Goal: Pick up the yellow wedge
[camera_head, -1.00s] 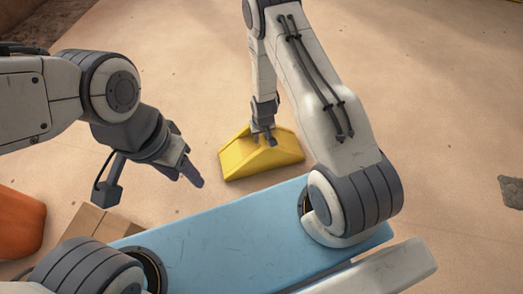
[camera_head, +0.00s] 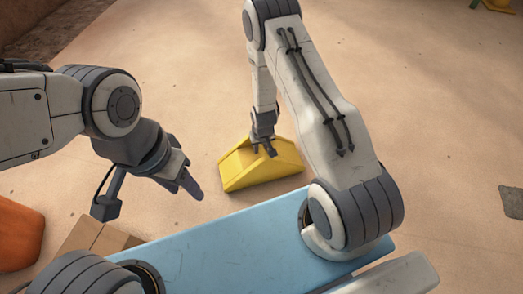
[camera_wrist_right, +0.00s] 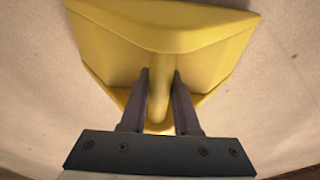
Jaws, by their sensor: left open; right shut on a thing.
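The yellow wedge (camera_head: 258,169) is on the sandy floor beyond my blue base, near the middle of the head view. My right gripper (camera_head: 264,150) reaches down to it from above. In the right wrist view, the two dark fingers of my right gripper (camera_wrist_right: 161,85) sit on either side of a narrow ridge of the yellow wedge (camera_wrist_right: 160,30) and are shut on it. My left gripper (camera_head: 190,187) hangs left of the wedge, apart from it. It is open and holds nothing that I can see.
A brown box (camera_head: 90,236) and an orange object (camera_head: 17,234) are at the left edge area. A dark grey patch (camera_head: 512,202) lies at the far right. A small green and yellow object (camera_head: 494,4) shows at the top right corner. Floor beyond the wedge is clear.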

